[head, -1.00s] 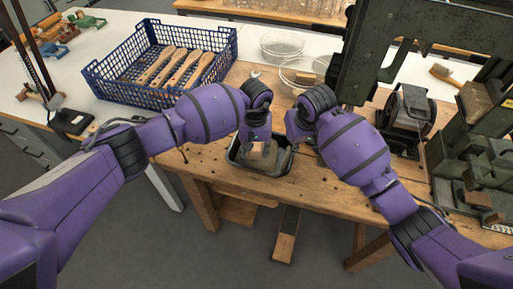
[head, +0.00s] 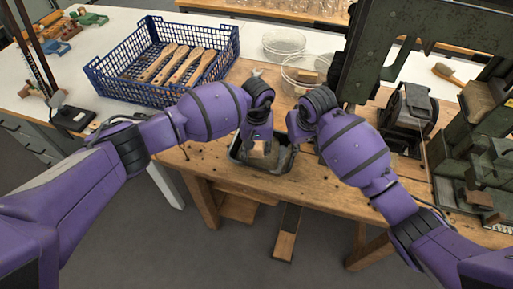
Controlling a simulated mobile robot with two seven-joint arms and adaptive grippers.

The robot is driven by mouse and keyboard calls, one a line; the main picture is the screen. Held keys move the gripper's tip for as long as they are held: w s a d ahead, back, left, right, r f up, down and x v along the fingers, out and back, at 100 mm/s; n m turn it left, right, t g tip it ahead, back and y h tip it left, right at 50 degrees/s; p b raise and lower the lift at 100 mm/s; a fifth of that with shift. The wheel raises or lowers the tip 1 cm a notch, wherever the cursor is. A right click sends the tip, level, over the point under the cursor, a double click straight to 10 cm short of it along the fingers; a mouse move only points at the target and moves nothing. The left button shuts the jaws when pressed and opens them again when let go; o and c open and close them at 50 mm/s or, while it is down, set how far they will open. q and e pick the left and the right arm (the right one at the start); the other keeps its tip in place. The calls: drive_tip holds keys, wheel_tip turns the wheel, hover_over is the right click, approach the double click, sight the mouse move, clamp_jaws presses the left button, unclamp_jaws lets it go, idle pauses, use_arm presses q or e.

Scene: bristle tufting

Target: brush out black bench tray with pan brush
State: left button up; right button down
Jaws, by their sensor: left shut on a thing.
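The black bench tray (head: 264,171) sits on the wooden bench near its front edge, below my two wrists. My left gripper (head: 258,138) points down over the tray and is shut on the pan brush (head: 258,149). Only a small pale wooden part of the brush shows, inside the tray's outline; its bristles are hidden, so I cannot tell whether they touch the tray floor. My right gripper (head: 298,138) is at the tray's far right side. Its fingers are mostly hidden by its own wrist, and I cannot tell whether it touches the rim.
A blue crate (head: 128,91) with several wooden brush handles stands at the back left. Two clear bowls (head: 283,45) are behind the tray; the nearer holds a wooden block. A green machine (head: 365,55) and a dark motor (head: 407,108) crowd the right. Bare bench lies left of the tray.

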use_arm(q)
drive_tip(key=shift+f, duration=0.85)
